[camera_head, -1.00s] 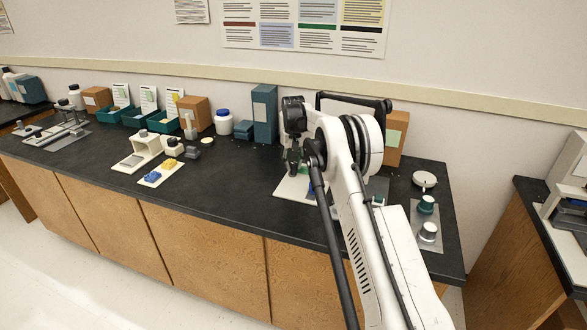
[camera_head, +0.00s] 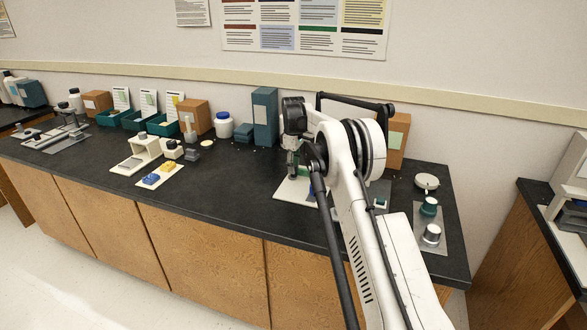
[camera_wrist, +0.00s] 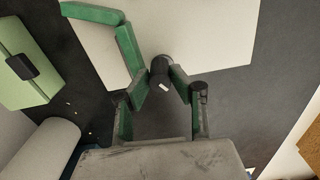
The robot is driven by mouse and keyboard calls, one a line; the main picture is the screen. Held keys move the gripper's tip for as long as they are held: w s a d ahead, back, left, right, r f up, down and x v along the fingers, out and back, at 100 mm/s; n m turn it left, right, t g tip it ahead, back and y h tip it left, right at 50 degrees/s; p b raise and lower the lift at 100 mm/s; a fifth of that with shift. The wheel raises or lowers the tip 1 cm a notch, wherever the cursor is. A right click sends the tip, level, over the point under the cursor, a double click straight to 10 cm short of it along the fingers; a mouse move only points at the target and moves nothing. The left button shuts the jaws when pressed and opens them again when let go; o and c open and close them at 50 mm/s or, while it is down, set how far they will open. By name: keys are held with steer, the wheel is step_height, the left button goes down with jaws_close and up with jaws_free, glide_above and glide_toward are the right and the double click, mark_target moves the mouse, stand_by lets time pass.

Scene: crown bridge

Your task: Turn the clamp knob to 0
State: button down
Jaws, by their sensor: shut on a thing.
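In the wrist view, a dark round knob (camera_wrist: 161,68) with a small white mark on its end sits between the fingertips of my gripper (camera_wrist: 160,84). The fingers have green and black links and are closed in on the knob from both sides. A green bent bar (camera_wrist: 127,45) reaches over a white board (camera_wrist: 185,30) just beside the knob. In the head view, my gripper (camera_head: 297,168) is low over the white board (camera_head: 290,191), mostly hidden behind my arm. The knob is hidden there, and I cannot read any scale around it.
A teal binder (camera_head: 265,117) and a brown box (camera_head: 397,140) stand behind my arm. A grey plate with a green-topped knob (camera_head: 429,206) and a silver knob (camera_head: 431,235) lies at right.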

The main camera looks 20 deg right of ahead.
steer(key=shift+n, duration=1.5)
steer(key=c, duration=1.5)
jaws_free()
steer(key=shift+c, duration=0.2)
step_height(320, 180, up, 12)
